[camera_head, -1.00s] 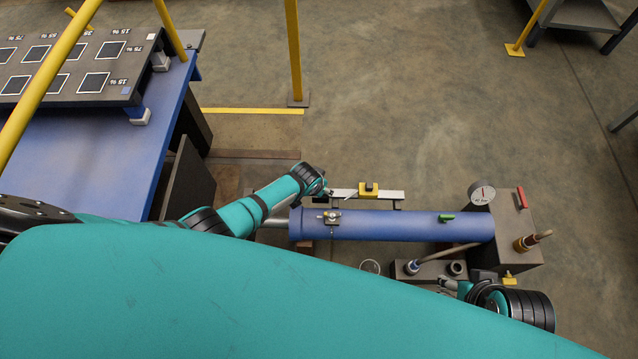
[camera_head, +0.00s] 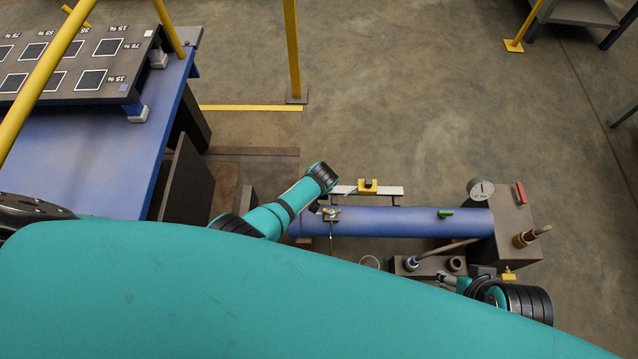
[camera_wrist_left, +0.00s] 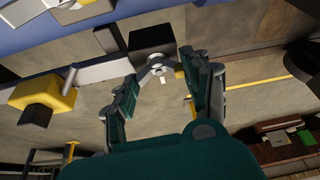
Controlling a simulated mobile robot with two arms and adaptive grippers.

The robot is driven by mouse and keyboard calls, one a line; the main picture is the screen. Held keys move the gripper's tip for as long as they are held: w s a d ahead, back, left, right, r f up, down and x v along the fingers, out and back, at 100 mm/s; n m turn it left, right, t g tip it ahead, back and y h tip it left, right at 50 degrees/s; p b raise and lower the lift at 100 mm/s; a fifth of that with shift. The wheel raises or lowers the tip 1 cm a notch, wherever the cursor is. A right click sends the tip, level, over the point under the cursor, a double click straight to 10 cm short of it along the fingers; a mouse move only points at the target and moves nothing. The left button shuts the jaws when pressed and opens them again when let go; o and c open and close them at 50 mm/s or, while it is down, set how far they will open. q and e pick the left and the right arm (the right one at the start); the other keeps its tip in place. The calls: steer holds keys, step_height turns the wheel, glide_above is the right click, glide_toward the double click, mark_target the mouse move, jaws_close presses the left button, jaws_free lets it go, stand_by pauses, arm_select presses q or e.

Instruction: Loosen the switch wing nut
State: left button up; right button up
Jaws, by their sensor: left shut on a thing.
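In the left wrist view, the switch wing nut (camera_wrist_left: 157,63) looks like a small silvery piece in front of a black block at the end of a pale rail (camera_wrist_left: 95,73). My left gripper (camera_wrist_left: 158,72) has its two fingers on either side of it and is shut on it.
A blue cylinder (camera_head: 400,222) with a clamp (camera_head: 331,214) lies just below the rail. A yellow block (camera_head: 368,186) sits on the rail. A gauge (camera_head: 481,189) and a dark box (camera_head: 515,225) stand at the right.

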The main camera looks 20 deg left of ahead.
arm_select(q)
steer(key=o, duration=1.2)
steer(key=shift+c, duration=0.2)
steer(key=v, duration=1.2)
